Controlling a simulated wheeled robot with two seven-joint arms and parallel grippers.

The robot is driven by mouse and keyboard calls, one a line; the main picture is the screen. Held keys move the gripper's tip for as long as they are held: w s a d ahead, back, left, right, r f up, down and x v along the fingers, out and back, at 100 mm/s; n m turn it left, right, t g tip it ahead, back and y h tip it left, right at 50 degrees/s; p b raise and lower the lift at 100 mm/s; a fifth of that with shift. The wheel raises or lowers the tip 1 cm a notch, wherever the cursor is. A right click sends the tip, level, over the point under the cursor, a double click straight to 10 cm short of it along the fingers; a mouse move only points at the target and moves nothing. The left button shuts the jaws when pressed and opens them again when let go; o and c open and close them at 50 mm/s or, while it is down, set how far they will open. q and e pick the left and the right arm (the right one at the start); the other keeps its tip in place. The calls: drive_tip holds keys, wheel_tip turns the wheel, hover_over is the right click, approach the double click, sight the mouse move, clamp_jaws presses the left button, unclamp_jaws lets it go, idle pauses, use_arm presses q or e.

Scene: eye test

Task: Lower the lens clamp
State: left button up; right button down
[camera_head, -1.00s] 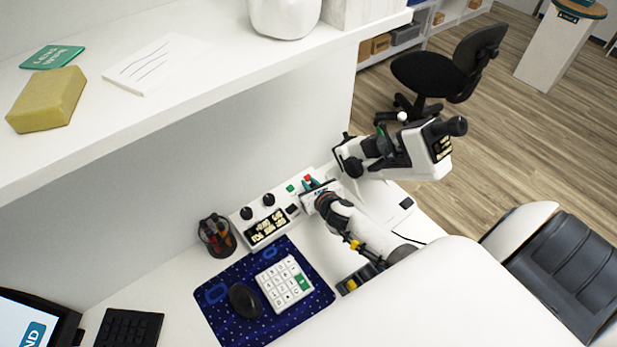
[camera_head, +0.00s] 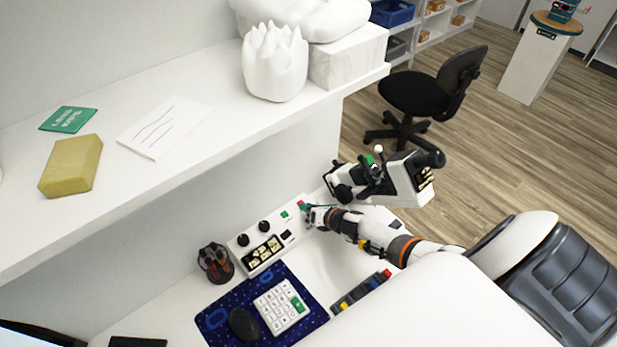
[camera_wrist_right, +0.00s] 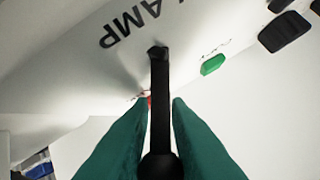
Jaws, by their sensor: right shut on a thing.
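The lens clamp is a black lever with a round knob (camera_wrist_right: 159,120), seen in the right wrist view. It comes out of a white housing (camera_wrist_right: 60,70) printed with lettering that ends in "AMP". My right gripper (camera_wrist_right: 162,102) has its teal fingers on both sides of the lever and is shut on it. In the head view my right gripper (camera_head: 306,209) is at the right end of the white control box (camera_head: 262,254), below the white and black optical instrument (camera_head: 400,180). The lever is hidden there by the gripper. My left gripper is out of view.
A blue mat (camera_head: 216,320) with a mouse (camera_head: 243,325) and keypad (camera_head: 281,307) lies in front of the box. A pen cup (camera_head: 215,263) stands left of it. A shelf (camera_head: 200,165) overhangs the back.

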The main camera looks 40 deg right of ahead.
idle(0.4)
drive_tip(key=c, duration=1.4)
unclamp_jaws()
drive_tip(key=shift+c, duration=0.2)
drive_tip(key=shift+s+f, duration=0.1)
